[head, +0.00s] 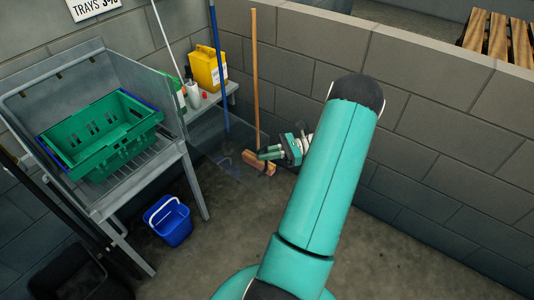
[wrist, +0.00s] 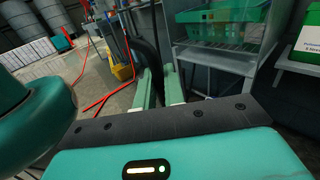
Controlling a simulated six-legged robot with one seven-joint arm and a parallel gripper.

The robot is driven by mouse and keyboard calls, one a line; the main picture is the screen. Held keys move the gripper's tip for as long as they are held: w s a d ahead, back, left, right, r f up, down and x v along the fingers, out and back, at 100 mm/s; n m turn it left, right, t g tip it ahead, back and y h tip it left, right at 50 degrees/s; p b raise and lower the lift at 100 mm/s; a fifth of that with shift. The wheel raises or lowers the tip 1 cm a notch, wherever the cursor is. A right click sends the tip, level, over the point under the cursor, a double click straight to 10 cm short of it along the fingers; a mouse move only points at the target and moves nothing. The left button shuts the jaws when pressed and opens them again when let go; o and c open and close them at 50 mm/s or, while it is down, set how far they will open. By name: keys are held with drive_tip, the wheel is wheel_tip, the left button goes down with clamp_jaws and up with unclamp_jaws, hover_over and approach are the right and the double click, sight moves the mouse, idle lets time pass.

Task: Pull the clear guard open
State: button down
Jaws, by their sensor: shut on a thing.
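The clear guard (head: 222,158) is a faint see-through panel in the head view, standing out from the right side of the metal stand. Its edges are hard to make out. My gripper (head: 264,155) is at the panel's right end, in front of the broom head. In the wrist view my gripper's two green fingers (wrist: 159,88) reach forward with a narrow gap and a dark upright part between them. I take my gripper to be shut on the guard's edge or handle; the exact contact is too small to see.
A metal stand (head: 184,172) holds a green crate (head: 98,148) on the left. A blue bucket (head: 168,222) stands on the floor by it. A wooden-handled broom (head: 254,75) and a yellow container (head: 207,70) are near the wall. Bare floor lies in front of the bucket.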

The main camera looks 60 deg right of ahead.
drive_tip(key=shift+a, duration=0.1)
idle(0.3)
drive_tip(key=c, duration=1.6)
unclamp_jaws()
drive_tip(key=shift+c, duration=0.2)
drive_tip(key=v, duration=1.4)
